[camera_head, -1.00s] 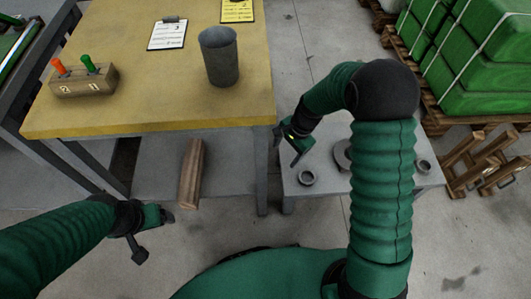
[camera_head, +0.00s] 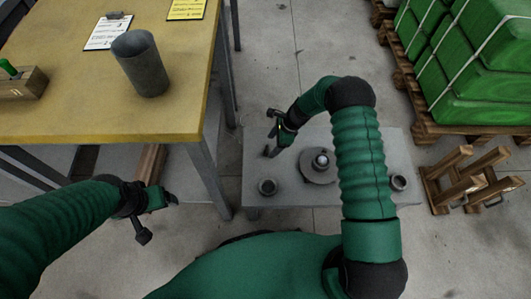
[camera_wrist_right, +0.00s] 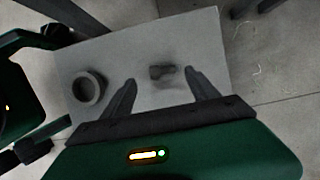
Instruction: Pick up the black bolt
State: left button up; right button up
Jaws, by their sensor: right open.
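A small dark bolt-like piece (camera_wrist_right: 161,72) lies on the low grey table (camera_wrist_right: 215,40) in the right wrist view. It appears between the two fingertips of my right gripper (camera_wrist_right: 159,78), beyond them, with a dark shadow below it. The right gripper is open and empty; it also shows above the left part of the low table in the head view (camera_head: 270,137). I cannot make out the bolt clearly in the head view near the gripper. My left gripper (camera_head: 168,200) hangs beside the tall table, away from the low table; its jaws are too small to judge.
The tall yellow-topped table (camera_head: 180,118) stands left, with a grey cup (camera_head: 141,65). A wooden rack (camera_head: 470,180) and green sacks (camera_head: 480,60) are right.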

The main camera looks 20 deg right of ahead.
aim_at(267, 150)
jog(key=b+x, duration=0.1)
jog(key=x, duration=0.2)
jog(key=shift+w+d+f+b, duration=0.25)
jog(key=shift+f+b, duration=0.15)
jog(key=shift+f, duration=0.1)
jog(key=shift+a+f, duration=0.1)
jog(key=shift+f, duration=0.05)
jog(key=shift+a, duration=0.2)
jog(key=shift+a+r, duration=0.25)
jog(key=shift+c, duration=2.4)
jog(key=shift+d, duration=0.2)
jog(key=c, duration=0.7)
pick_arm(q)
jog(key=shift+d+f, duration=0.25)
jog(key=shift+f, duration=0.35)
jog(key=shift+d+f, duration=0.2)
jog(key=shift+f, duration=0.35)
pick_arm(e)
jog(key=shift+c, duration=0.5)
jog(key=shift+a, duration=0.1)
